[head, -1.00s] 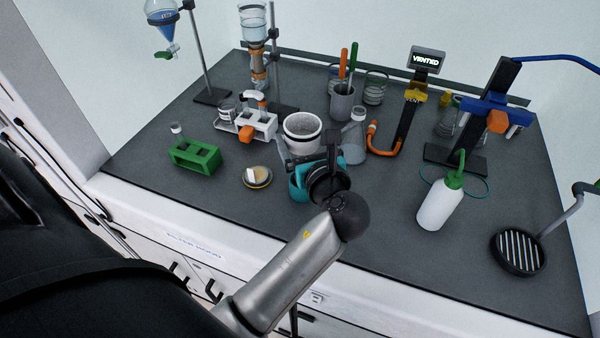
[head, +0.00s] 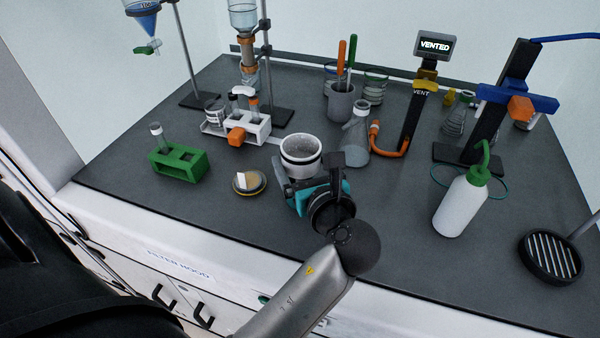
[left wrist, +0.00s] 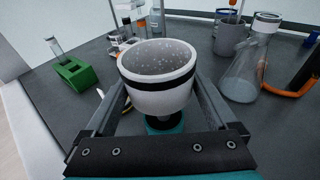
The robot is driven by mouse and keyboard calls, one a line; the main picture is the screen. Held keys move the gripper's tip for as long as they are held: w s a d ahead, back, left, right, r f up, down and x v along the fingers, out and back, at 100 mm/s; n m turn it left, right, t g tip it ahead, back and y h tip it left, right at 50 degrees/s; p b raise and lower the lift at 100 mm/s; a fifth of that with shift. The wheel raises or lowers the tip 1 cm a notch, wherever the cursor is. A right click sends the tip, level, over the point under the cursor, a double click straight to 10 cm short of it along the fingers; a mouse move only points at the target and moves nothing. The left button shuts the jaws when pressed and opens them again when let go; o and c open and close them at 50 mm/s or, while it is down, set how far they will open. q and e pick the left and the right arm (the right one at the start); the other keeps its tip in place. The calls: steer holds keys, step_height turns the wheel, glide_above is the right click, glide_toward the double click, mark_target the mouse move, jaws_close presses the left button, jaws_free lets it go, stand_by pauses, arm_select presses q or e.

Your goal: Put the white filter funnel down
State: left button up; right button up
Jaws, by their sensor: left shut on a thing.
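The white filter funnel (head: 301,160), a wide cup with a black band, is upright at the front middle of the bench. My left gripper (head: 297,180) is shut on it. In the left wrist view the funnel (left wrist: 158,98) sits between the two fingers of my left gripper (left wrist: 160,108). A dark and teal part shows under the funnel there; I cannot tell what it is. The funnel's lower end is hidden, so I cannot tell whether it touches the bench. My right gripper is not in view.
A conical flask (head: 356,138) stands close right of the funnel. A small dish (head: 250,189) and a green rack (head: 178,168) are to the left. A white rack (head: 256,128) is behind left. A wash bottle (head: 458,208) stands right. The dark bench (head: 395,205) between is bare.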

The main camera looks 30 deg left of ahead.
mark_target(301, 174)
arm_select(q)
step_height(301, 174, down, 2)
steer(key=shift+f+b, duration=0.1)
steer(key=shift+b, duration=0.9)
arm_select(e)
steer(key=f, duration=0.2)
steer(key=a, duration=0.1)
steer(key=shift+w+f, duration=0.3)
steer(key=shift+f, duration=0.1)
arm_select(q)
steer(key=shift+f+p, duration=0.3)
steer(key=shift+f, duration=0.15)
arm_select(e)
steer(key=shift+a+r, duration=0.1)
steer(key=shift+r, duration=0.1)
arm_select(q)
steer(key=o, duration=1.2)
steer(key=shift+f, duration=0.1)
